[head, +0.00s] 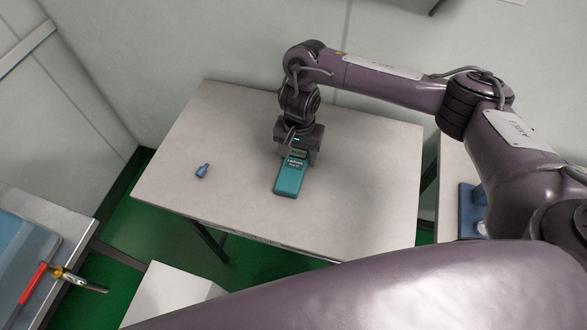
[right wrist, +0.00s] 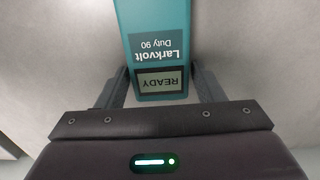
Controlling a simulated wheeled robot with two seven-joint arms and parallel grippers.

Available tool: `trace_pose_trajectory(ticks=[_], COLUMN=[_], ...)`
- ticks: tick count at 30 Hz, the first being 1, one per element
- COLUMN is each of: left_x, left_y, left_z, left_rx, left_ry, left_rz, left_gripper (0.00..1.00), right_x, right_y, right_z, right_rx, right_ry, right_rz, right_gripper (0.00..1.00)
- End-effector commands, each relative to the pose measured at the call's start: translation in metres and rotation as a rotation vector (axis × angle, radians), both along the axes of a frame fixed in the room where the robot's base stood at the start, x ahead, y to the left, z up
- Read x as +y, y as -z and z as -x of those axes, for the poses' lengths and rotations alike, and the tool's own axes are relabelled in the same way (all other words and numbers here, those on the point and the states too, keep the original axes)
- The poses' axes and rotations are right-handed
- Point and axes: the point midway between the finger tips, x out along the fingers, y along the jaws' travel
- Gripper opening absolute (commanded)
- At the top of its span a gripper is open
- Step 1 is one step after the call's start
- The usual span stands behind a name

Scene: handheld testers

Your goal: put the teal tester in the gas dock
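The teal tester (head: 289,179) lies on the pale table, its screen end under my right gripper (head: 298,152). In the right wrist view the tester (right wrist: 158,45) shows "Larkvolt Duty 90" and a screen reading "READY". The fingers of my right gripper (right wrist: 160,86) stand on either side of its screen end. Whether they touch its sides I cannot tell. My left gripper is not in view. I cannot make out a labelled gas dock. A blue fixture (head: 468,207) with a pale round part shows at the right, partly hidden by my right arm.
The pale table (head: 355,200) is mostly clear. A small blue object (head: 202,171) lies on its left part. A side counter (head: 60,225) at the left holds a blue flat item (head: 18,250) and a red-handled tool (head: 33,283). A white box top (head: 172,292) stands low in front.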

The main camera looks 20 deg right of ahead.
Motion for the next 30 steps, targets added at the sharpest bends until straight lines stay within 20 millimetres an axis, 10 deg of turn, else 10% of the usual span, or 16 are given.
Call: trace_pose_trajectory(ticks=[9, 17, 30], left_x=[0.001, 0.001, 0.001], left_y=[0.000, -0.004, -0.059], left_z=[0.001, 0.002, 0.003], left_rx=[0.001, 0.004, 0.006], left_ry=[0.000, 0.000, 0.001], left_rz=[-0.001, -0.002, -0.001], left_gripper=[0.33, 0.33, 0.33], right_x=[0.000, 0.000, 0.000], right_y=[0.000, -0.008, -0.088], right_z=[0.000, -0.001, 0.000], right_rx=[0.000, -0.001, 0.000], right_ry=[0.000, -0.001, 0.000], right_rz=[0.000, 0.000, 0.000], right_gripper=[0.21, 0.21, 0.21])
